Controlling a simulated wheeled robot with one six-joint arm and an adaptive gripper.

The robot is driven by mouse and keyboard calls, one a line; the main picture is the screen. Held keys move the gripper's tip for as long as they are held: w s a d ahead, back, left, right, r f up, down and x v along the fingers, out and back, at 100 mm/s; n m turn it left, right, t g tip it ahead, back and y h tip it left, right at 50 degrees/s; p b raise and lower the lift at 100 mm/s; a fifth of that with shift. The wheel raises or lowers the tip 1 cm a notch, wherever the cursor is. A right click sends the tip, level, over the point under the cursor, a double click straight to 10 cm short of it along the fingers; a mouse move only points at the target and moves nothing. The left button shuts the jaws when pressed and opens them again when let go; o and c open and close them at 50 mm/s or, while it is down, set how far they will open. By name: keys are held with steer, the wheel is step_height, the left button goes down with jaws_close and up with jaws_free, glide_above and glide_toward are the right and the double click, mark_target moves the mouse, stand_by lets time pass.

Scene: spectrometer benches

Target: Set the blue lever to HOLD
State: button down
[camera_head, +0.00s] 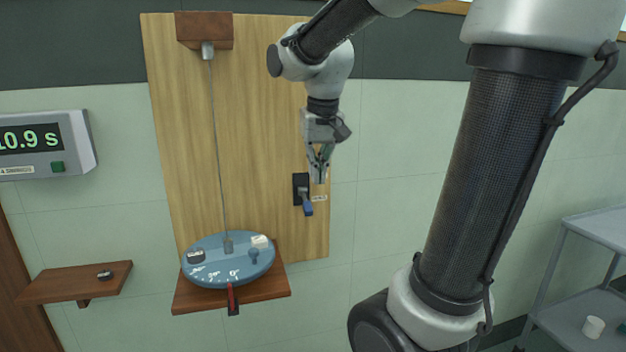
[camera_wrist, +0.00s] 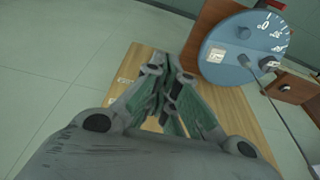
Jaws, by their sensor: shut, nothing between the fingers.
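The blue lever (camera_head: 307,208) sits on a dark plate (camera_head: 301,181) near the right edge of the wooden board, its handle pointing down. A small label (camera_head: 319,197) is beside the plate; its text is too small to read. My gripper (camera_head: 319,180) is just right of the plate's upper part and above the lever handle; I cannot tell if it touches. In the wrist view my gripper (camera_wrist: 168,88) has its fingers together with nothing between them, and the lever is hidden behind them.
A timer (camera_head: 45,145) reads 10.9 s. A small shelf (camera_head: 70,284) is left. A grey cart (camera_head: 600,235) stands right.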

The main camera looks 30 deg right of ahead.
steer(key=s+r, duration=0.1)
steer(key=s+a+r, duration=0.1)
steer(key=s, duration=0.1)
steer(key=shift+s+r, duration=0.15)
steer(key=shift+r, duration=0.05)
stand_by(0.4)
steer(key=s+f+n+t, duration=0.1)
steer(key=s+f+n, duration=0.2)
steer(key=s, duration=0.9)
step_height(320, 180, down, 3)
steer(key=shift+f+t+y, duration=0.1)
steer(key=shift+t+y, duration=0.3)
